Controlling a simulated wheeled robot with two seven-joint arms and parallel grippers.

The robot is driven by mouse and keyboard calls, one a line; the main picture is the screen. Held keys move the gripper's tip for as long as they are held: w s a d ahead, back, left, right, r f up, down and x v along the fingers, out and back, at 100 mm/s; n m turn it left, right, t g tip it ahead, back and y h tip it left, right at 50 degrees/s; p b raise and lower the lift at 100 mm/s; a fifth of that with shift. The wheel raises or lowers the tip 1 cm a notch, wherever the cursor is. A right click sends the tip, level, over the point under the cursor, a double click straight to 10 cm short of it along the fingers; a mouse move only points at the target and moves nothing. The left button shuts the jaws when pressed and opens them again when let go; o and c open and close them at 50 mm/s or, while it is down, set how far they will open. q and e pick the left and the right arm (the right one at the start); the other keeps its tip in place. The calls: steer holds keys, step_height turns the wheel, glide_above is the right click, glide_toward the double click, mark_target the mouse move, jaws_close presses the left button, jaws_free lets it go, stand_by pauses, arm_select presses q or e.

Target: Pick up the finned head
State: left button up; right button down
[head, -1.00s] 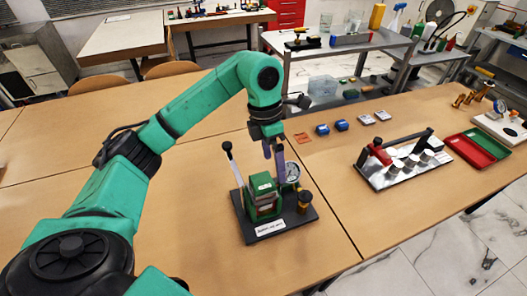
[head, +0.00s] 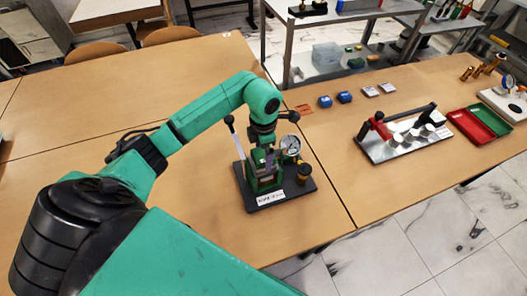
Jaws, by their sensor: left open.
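The gauge rig's black base plate (head: 266,199) lies on the wooden table. A green block (head: 262,183) stands on it, and its upper part looks layered; this seems to be the finned head, though the fins are too small to make out. My left gripper (head: 263,161) is open and points down at the top of the green block, partly hiding it. I cannot tell whether the fingers touch it. A dial gauge (head: 290,145) stands right behind the gripper. My right gripper is not in view.
Blue boxes (head: 344,97), a metal fixture (head: 405,138) and red and green trays (head: 478,124) lie farther right. The table's left is clear.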

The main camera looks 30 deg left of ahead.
arm_select(q)
steer(key=shift+f, duration=0.15)
steer(key=c, duration=1.5)
